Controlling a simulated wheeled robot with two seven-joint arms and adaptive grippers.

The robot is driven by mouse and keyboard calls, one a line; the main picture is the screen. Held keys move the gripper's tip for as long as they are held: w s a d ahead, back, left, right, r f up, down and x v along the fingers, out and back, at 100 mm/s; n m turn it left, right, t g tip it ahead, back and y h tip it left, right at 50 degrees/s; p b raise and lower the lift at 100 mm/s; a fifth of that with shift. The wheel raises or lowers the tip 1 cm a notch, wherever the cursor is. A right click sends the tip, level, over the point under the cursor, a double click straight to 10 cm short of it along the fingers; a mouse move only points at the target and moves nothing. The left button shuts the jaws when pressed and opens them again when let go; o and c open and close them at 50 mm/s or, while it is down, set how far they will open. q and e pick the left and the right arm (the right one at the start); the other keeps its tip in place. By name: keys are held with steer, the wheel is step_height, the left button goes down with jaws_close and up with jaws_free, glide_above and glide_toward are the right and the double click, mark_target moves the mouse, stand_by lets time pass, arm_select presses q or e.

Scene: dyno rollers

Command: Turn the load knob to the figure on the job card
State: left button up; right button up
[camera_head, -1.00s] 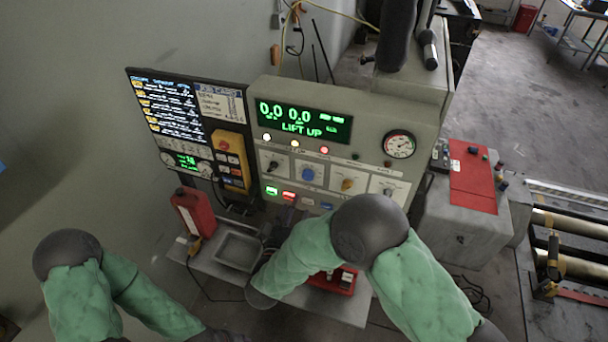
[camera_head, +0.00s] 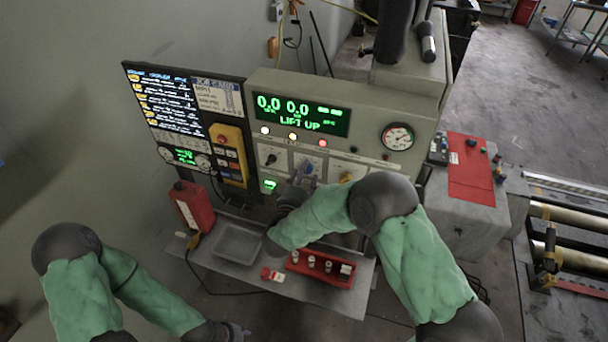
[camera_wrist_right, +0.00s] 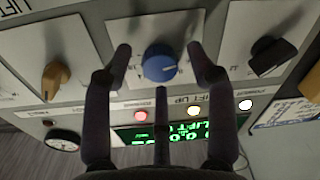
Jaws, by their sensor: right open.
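The control panel (camera_head: 370,108) carries a row of knobs. A blue round knob (camera_wrist_right: 160,66) sits between a black knob (camera_wrist_right: 272,56) and an orange knob (camera_wrist_right: 54,78) in the right wrist view. My right gripper (camera_wrist_right: 159,50) is open, with its fingers on either side of the blue knob and nothing between them but the knob; I cannot tell whether they touch it. In the head view my right gripper (camera_head: 300,178) partly covers the knob row. The job card (camera_head: 217,97) is on the screen board; its figures are too small to read. My left gripper (camera_head: 236,332) is low at the bottom edge.
The green display (camera_head: 300,115) reads LIFT UP with zeros. A gauge (camera_head: 398,136) is at its right. A yellow pendant (camera_head: 229,155) hangs at left.

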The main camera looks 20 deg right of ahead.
steer(key=c, duration=1.1)
steer(key=shift+c, duration=0.2)
steer(key=shift+a+f+m+h+b, duration=0.1)
steer(key=shift+m+h+b, duration=0.25)
steer(key=shift+m+b, duration=6.05)
steer(key=shift+f+m+h+b, duration=0.1)
steer(key=shift+m+h+b, duration=0.25)
steer(key=shift+m+b, duration=6.05)
steer(key=shift+r+n+b, duration=0.1)
steer(key=shift+n+b, duration=0.3)
steer(key=shift+b, duration=0.05)
